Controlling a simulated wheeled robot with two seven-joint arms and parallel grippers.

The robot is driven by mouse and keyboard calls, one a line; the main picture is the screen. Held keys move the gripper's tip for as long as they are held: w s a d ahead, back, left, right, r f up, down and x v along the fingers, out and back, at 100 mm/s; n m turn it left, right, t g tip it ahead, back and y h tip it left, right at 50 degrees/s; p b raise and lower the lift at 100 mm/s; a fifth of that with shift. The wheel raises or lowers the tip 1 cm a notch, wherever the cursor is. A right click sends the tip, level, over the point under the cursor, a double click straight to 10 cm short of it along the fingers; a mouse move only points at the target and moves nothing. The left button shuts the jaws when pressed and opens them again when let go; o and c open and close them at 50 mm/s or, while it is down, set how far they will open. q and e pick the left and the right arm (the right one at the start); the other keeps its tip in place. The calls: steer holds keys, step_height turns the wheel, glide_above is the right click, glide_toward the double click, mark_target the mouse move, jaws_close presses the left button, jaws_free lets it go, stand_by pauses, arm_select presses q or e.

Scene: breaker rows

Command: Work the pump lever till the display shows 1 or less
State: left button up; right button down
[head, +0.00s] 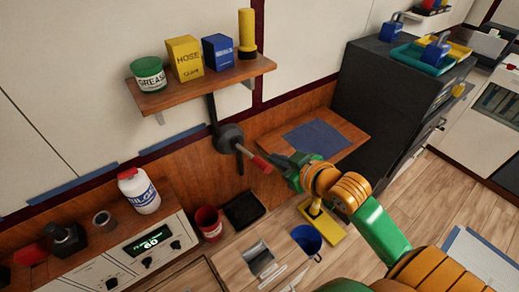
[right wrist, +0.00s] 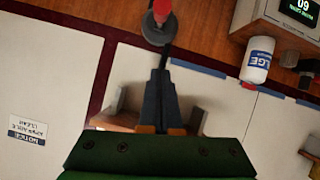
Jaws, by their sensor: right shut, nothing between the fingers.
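The pump lever (head: 262,164) has a red grip on a metal rod. It sticks out from a dark round pivot (head: 228,138) on the wood-panelled wall, below the shelf. The red grip also shows at the top edge of the right wrist view (right wrist: 162,9). The display (head: 151,240) on the white console reads 60 in green. My right gripper (head: 278,160) is shut and empty, its fingertips close to the end of the red grip. I cannot tell whether they touch it. The fingers (right wrist: 160,75) are together in the right wrist view. My left gripper is not in view.
A dark cabinet (head: 385,90) stands farther right. A blue bucket (head: 306,240) is below.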

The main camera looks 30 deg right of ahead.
steer(key=s, duration=0.1)
glide_above(264, 166)
step_height(264, 166, down, 4)
step_height(264, 166, down, 4)
steer(key=shift+a+r+p, duration=0.1)
steer(key=shift+p, duration=0.55)
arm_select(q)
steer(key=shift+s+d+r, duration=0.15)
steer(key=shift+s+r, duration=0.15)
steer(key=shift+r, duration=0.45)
arm_select(e)
steer(key=shift+s+f, duration=0.2)
steer(key=shift+f, duration=0.2)
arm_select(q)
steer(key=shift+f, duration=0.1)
arm_select(e)
steer(key=shift+w, duration=0.1)
